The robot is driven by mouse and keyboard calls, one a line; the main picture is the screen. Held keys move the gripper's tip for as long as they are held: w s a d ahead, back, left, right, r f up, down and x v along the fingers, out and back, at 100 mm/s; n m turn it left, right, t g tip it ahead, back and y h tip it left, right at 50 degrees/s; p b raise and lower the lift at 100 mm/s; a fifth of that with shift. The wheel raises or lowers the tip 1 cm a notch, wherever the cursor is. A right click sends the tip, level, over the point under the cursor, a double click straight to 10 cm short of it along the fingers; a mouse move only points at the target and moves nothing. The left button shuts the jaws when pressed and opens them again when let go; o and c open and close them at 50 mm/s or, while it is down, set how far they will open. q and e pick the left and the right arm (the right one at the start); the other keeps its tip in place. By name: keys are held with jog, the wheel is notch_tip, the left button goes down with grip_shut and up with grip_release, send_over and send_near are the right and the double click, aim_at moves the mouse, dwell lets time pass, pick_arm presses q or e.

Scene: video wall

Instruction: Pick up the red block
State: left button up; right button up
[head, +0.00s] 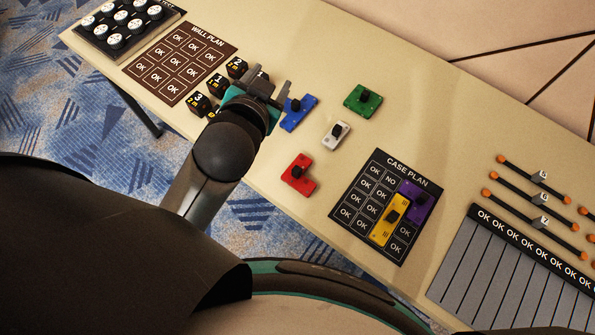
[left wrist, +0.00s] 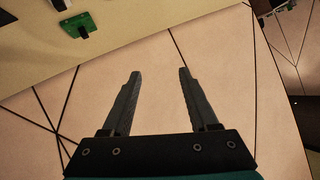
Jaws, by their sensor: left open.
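The red block (head: 298,174) lies on the beige table near its front edge in the head view. It is L-shaped with a dark knob on top. My left gripper (head: 268,84) is up and to the left of it, over the table by the black number cubes, apart from the red block. In the left wrist view my left gripper (left wrist: 157,85) is open with nothing between its fingers. The red block does not show in the left wrist view. My right gripper is not in view.
A blue block (head: 299,112), white block (head: 335,135) and green block (head: 363,99) lie near the red block. The case plan board (head: 347,206) holds yellow (head: 389,222) and purple (head: 417,199) blocks. Black cubes (head: 199,104) stand left of my gripper.

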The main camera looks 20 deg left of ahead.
pick_arm(q)
jog(key=w+d+r+m+t+h, duration=0.2)
jog(key=d+r+m+t, duration=0.1)
jog(key=r, duration=0.4)
jog(key=w+d+r+m+t+h, duration=0.2)
jog(key=w+d+r+t, duration=0.15)
jog(key=r, duration=0.25)
jog(key=s+d+r+m+h, duration=0.4)
jog(key=d+r+m+h, duration=0.3)
jog(key=d+m+h, duration=0.35)
jog(key=s+d+f+m+g+h, duration=0.55)
jog(key=s+d+m+g, duration=0.35)
jog(key=m+g, duration=0.65)
jog(key=m+g+y+b, duration=0.2)
jog(key=m+g+y, duration=0.3)
jog(key=y, duration=1.4)
send_over(298, 168)
jog(key=shift+m+t, duration=0.3)
jog(key=shift+t, duration=0.3)
notch_tip(298, 168, down, 32)
jog(key=shift+w+r, duration=0.15)
jog(key=shift+f+b, duration=0.35)
jog(key=shift+f, duration=2.45)
